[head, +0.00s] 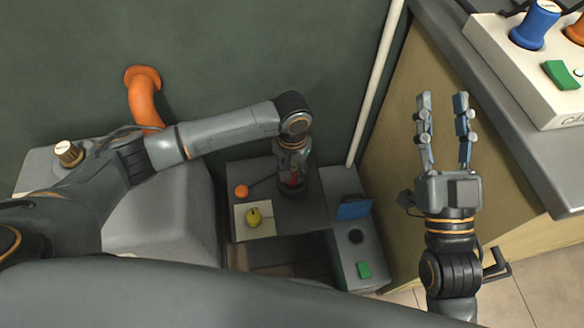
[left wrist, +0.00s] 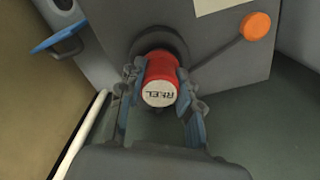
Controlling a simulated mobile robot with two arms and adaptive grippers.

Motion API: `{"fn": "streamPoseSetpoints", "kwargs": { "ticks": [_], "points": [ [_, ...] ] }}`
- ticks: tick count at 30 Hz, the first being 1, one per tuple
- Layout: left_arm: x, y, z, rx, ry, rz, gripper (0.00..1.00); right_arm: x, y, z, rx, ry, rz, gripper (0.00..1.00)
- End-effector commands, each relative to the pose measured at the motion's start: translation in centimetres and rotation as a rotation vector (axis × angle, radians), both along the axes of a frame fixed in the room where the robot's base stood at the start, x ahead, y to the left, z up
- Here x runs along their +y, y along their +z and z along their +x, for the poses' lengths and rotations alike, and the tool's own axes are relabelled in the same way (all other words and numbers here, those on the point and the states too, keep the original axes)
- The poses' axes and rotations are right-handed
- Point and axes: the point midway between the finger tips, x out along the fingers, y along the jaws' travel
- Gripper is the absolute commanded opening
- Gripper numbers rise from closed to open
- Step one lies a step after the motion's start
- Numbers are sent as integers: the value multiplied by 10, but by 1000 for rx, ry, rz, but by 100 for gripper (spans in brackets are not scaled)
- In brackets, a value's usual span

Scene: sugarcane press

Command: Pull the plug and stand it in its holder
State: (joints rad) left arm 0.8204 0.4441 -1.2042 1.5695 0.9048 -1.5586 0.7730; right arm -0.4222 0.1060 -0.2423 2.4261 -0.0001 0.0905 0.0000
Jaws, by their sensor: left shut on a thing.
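A red cylinder (left wrist: 162,68), which looks like the plug, has a pale lettered end and sits at a dark round opening (left wrist: 155,42) in a grey panel. My left gripper (left wrist: 157,82) has its fingers on both sides of the cylinder and is shut on it. In the head view the left gripper (head: 292,165) points down over the machine and mostly hides the red cylinder. A grey block (head: 340,245) beside it has a dark round hole (head: 356,236), possibly the holder. My right gripper (head: 445,130) is open and empty, at the right.
An orange-knobbed lever (head: 241,191) and a yellow item on a pale card (head: 268,228) are left of the left gripper. A blue flap (head: 354,207) and green patch (head: 364,269) are on the block. A white pipe (head: 376,85) stands behind. A counter (head: 500,130) flanks the right.

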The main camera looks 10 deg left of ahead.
Motion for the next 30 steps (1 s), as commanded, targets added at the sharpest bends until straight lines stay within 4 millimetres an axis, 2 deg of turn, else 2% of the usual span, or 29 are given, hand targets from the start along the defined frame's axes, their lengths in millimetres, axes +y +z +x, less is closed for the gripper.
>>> {"fn": "streamPoseSetpoints", "kwargs": {
  "ticks": [9,30],
  "points": [
    [0,0,0,0,0,0,1,0,-7,3,41,-3,-11,40],
    [0,0,0,0,0,0,1,0,-8,4,50,-4,-15,40]
  ]
}}
